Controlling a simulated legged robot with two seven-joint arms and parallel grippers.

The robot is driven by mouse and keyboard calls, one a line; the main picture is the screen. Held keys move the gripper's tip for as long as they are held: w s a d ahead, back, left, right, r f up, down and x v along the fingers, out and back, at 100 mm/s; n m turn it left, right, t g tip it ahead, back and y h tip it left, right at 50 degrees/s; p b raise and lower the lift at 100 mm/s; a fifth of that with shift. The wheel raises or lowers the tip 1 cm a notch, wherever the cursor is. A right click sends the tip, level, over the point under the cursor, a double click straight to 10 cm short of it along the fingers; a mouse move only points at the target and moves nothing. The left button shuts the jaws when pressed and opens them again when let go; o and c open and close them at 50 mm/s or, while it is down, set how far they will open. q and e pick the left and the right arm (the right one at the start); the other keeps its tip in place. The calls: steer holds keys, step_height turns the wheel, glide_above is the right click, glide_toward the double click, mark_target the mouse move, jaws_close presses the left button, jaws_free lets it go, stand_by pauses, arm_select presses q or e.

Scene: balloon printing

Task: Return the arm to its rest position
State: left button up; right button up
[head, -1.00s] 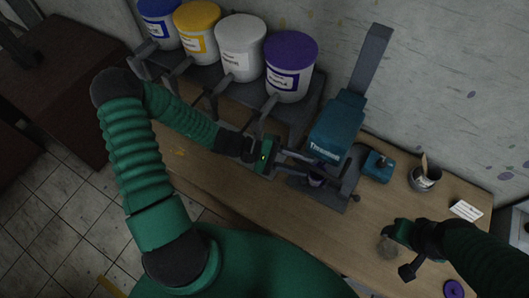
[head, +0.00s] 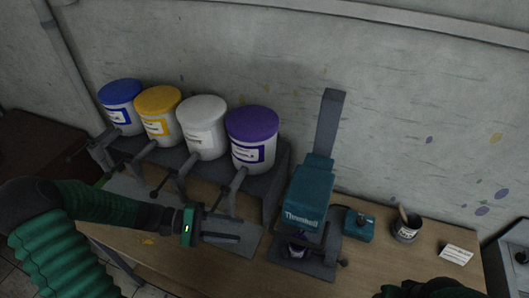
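My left arm comes in from the lower left. Its gripper (head: 238,229) is open and empty, with the two dark fingers apart and pointing right. It is over the left part of the table, in front of the paint bucket rack and left of the press. The teal press (head: 308,195) stands on a dark base, with a small purple-and-white container (head: 297,243) beneath its head. Of my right arm, only a dark and green part (head: 430,289) shows at the bottom edge; its fingers are out of frame.
Blue (head: 122,106), yellow (head: 159,114), white (head: 203,127) and purple (head: 252,139) buckets stand on a dark rack (head: 277,180). A teal control box (head: 359,226), a cup with a stick (head: 406,228) and a white card (head: 456,254) are on the right of the table (head: 390,262).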

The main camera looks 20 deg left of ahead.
arm_select(q)
steer(key=s+d+f+m+g+y+b, duration=0.1)
steer(key=s+f+m+y+b, duration=0.1)
steer(key=f+m+y+b, duration=0.3)
steer(key=s+d+f+m+g+y+b, duration=0.1)
steer(key=d+f+m+y+b, duration=0.1)
steer(key=f+m+y+b, duration=0.3)
step_height(320, 180, down, 6)
steer(key=y+b, duration=0.3)
steer(key=y, duration=0.1)
steer(key=shift+s+f+y, duration=0.2)
steer(key=shift+s+y, duration=0.2)
steer(key=shift+d, duration=0.4)
